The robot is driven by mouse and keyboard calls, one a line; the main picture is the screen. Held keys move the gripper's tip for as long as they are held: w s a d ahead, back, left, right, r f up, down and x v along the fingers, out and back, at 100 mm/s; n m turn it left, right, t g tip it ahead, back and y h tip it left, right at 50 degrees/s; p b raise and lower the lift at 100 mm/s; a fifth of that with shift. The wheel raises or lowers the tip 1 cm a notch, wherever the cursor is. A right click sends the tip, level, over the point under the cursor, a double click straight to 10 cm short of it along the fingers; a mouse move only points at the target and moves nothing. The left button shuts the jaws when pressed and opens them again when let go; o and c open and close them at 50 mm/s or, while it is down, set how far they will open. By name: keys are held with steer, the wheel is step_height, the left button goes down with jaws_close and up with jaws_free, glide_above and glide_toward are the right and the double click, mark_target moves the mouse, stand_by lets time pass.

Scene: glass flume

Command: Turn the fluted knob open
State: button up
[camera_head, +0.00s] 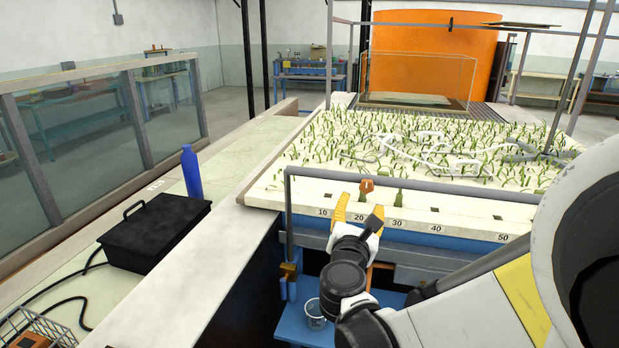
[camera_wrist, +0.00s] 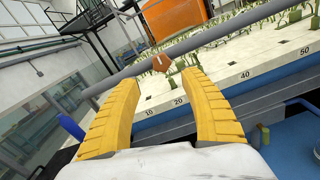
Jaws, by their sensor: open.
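A small orange-brown knob-like piece (camera_head: 367,186) stands at the front edge of the plant bed, near the 20 mark. It also shows in the wrist view (camera_wrist: 161,62), just beyond and between my fingertips. It is too small to tell if it is fluted. My gripper (camera_head: 356,200) has its yellow fingers spread wide with nothing between them. In the wrist view my gripper (camera_wrist: 160,77) points toward the piece and appears apart from it. A brass-coloured fitting (camera_head: 289,272) sits lower left, below the bed's front edge.
A grey rail (camera_head: 320,176) runs across the bed's front, close to my fingers. The plant bed (camera_head: 470,218) carries many green stalks. A black box (camera_head: 155,231) and blue bottle (camera_head: 191,173) stand on the left ledge. A clear cup (camera_head: 315,314) sits below.

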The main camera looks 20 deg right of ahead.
mark_target(366, 189)
steer(key=b+x, duration=0.2)
steer(key=x, duration=0.7)
steer(key=shift+w+d, duration=0.15)
steer(key=shift+d, duration=0.2)
steer(key=shift+c, duration=0.6)
jaws_close()
